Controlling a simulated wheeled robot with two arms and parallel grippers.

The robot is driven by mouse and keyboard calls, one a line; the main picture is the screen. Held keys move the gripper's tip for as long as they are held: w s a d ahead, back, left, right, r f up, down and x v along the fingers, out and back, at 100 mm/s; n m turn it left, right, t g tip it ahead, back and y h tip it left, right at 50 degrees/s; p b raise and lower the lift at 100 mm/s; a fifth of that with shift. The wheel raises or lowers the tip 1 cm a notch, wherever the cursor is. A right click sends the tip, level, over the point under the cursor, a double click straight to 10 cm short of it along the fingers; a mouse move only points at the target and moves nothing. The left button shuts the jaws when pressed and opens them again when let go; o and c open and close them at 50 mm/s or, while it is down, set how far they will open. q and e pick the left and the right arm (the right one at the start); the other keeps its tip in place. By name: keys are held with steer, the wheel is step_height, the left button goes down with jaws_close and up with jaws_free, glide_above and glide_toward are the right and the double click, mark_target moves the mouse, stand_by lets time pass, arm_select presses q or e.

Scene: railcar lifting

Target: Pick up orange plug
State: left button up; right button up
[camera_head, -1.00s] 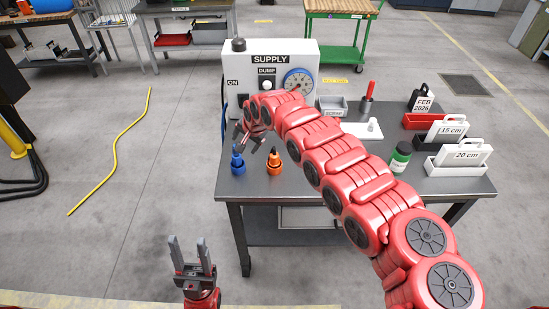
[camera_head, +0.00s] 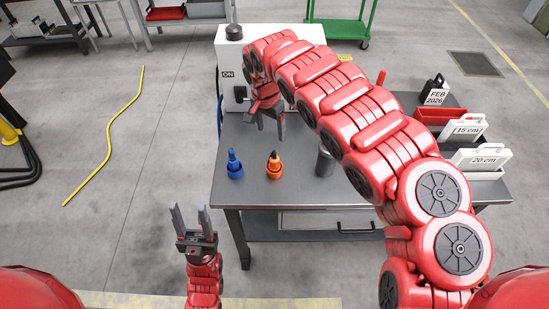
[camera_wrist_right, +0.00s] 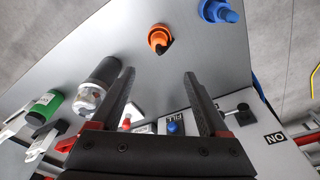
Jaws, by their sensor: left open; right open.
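The orange plug (camera_head: 274,166) stands on the grey table (camera_head: 310,197), with a dark tip on top. It also shows in the right wrist view (camera_wrist_right: 160,39), beyond and between the open fingers. My right gripper (camera_head: 268,128) is open and empty, pointing down above and behind the orange plug, apart from it. Its fingers also show in the right wrist view (camera_wrist_right: 160,95). The blue plug (camera_head: 234,164) stands to the left of the orange one, and it also shows in the right wrist view (camera_wrist_right: 219,11). My left gripper (camera_head: 189,213) is open and empty in front of the table's left side.
The white supply box (camera_head: 228,62) stands at the table's back, partly behind my right arm. A dark grey cylinder (camera_head: 325,162) stands right of the orange plug. Trays with label blocks, such as the 20 cm block (camera_head: 482,157), are at the right. The front tabletop is clear.

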mark_target(274, 154)
steer(key=f+b, duration=0.3)
steer(key=f, duration=0.2)
steer(key=f+b, duration=0.3)
steer(key=f, duration=0.1)
steer(key=shift+w+d+f+b, duration=0.2)
steer(key=shift+f+b, duration=0.1)
steer(key=shift+f, duration=0.05)
steer(key=shift+w+d+r+p, duration=0.1)
steer(key=shift+r+p, duration=0.1)
steer(key=shift+p, duration=0.85)
steer(key=shift+f, duration=0.7)
step_height(274, 154, down, 3)
steer(key=p, duration=0.3)
steer(key=shift+w+d+r, duration=0.15)
steer(key=shift+r, duration=0.05)
steer(key=shift+w+d+f, duration=0.1)
steer(key=shift+w+f, duration=0.05)
steer(key=shift+f, duration=1.15)
jaws_close()
